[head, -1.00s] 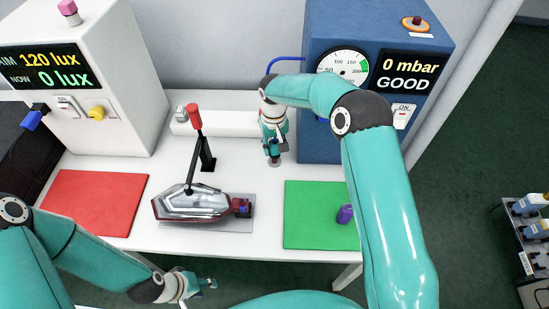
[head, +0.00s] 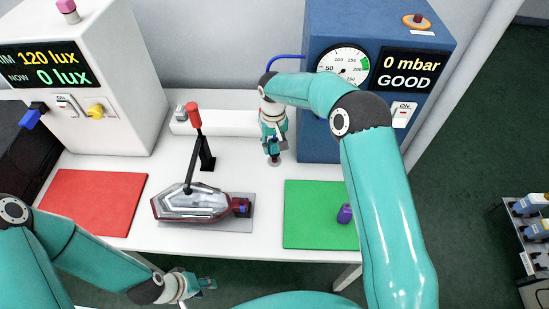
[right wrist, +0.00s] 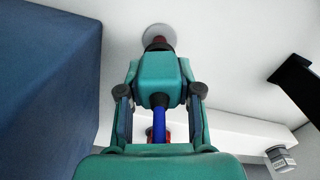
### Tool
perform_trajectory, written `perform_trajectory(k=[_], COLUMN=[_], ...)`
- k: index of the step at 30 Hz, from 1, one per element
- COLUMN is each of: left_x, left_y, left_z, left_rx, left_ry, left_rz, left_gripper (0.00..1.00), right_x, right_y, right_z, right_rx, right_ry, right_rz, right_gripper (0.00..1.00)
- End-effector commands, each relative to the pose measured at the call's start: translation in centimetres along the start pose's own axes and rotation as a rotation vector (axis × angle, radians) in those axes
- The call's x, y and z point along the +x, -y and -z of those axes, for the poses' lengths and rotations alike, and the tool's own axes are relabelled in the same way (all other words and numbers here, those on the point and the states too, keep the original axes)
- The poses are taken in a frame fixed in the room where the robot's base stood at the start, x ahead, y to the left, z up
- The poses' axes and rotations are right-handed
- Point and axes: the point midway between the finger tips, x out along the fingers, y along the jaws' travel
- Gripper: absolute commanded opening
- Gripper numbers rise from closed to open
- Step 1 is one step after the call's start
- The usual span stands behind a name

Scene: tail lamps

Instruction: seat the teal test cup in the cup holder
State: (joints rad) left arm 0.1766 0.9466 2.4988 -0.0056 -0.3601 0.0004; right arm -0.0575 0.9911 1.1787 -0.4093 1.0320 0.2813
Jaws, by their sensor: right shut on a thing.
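My right gripper (head: 274,148) points down over the back of the white table, left of the blue tester. In the right wrist view, its fingers (right wrist: 160,105) are shut on the teal test cup (right wrist: 160,72), from which a blue hose runs back between the fingers. A dark red tip under the cup is over the round grey cup holder (right wrist: 155,30), touching it or very close; I cannot tell if it is seated. The holder also shows in the head view (head: 275,162). My left gripper (head: 206,284) is in front of the table, its jaws too small to judge.
A tail lamp (head: 200,203) sits in a fixture under a red-handled clamp (head: 194,116). A red mat (head: 90,200) lies left, a green mat (head: 310,215) right with a purple piece (head: 345,213). The blue tester (head: 330,40) reads 0 mbar, GOOD. A white lux box (head: 120,110) stands left.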

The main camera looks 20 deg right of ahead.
Motion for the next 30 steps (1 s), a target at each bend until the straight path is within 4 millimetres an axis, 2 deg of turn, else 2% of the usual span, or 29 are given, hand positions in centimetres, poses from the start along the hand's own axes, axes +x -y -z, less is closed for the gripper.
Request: perform_trajectory(k=[21,30], left_x=[2.1,2.2], left_y=[0.8,0.8], left_z=[0.0,0.0], left_rx=[0.000,0.000], left_ry=[0.000,0.000], left_rz=[0.000,0.000], left_gripper=[0.40,0.40], right_x=[2.7,2.9], right_y=[0.0,0.0], right_z=[0.0,0.0], right_rx=[0.000,0.000], right_ry=[0.001,0.001], right_rz=[0.000,0.000], right_gripper=[0.00,0.00])
